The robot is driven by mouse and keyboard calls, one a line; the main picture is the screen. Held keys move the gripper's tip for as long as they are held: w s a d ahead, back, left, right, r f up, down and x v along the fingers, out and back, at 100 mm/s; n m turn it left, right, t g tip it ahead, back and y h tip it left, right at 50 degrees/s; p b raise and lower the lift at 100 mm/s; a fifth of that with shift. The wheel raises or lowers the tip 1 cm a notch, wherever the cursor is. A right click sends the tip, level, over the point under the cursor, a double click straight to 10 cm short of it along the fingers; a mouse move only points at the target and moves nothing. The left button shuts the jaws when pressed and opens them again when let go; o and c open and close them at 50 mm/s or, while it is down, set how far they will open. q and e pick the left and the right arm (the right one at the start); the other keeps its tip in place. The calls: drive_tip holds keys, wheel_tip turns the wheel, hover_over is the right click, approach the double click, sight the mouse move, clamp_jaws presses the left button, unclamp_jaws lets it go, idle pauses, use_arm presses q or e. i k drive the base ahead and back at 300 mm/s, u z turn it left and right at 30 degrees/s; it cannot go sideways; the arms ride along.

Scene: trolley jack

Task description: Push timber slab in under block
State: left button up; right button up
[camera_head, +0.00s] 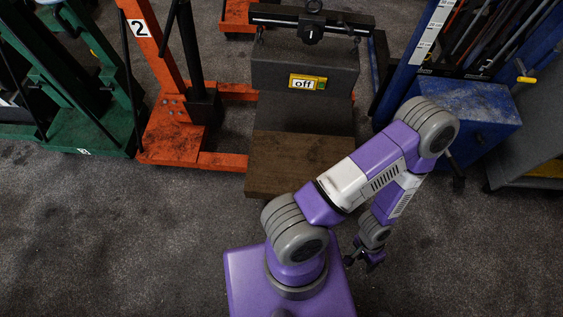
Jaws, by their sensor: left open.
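The timber slab (288,165) is a brown wooden board lying in front of the block, with its near end towards me. The block (272,76) is a large dark grey body with a yellow-framed "off" label. A grey face (320,115) shows between the block and the slab; whether the slab's far end reaches under the block I cannot tell. My left gripper (366,262) is open and empty, low to the right of the slab's near end and apart from it. My arm hides part of the slab's right side. My right gripper is out of view.
A black lifting beam (345,19) sits over the block. An orange frame (172,130) marked "2" stands left of the slab, with green frames (92,132) beyond. A blue cabinet (470,110) stands at the right. The grey floor in front is clear.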

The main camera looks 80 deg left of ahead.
sight(279, 163)
drive_tip(key=u, duration=0.75)
drive_tip(key=k, duration=0.65)
drive_tip(key=u, duration=1.2)
drive_tip(key=k, duration=0.6)
drive_tip(key=u, duration=0.8)
drive_tip(key=i, duration=1.2)
drive_tip(key=z, duration=0.45)
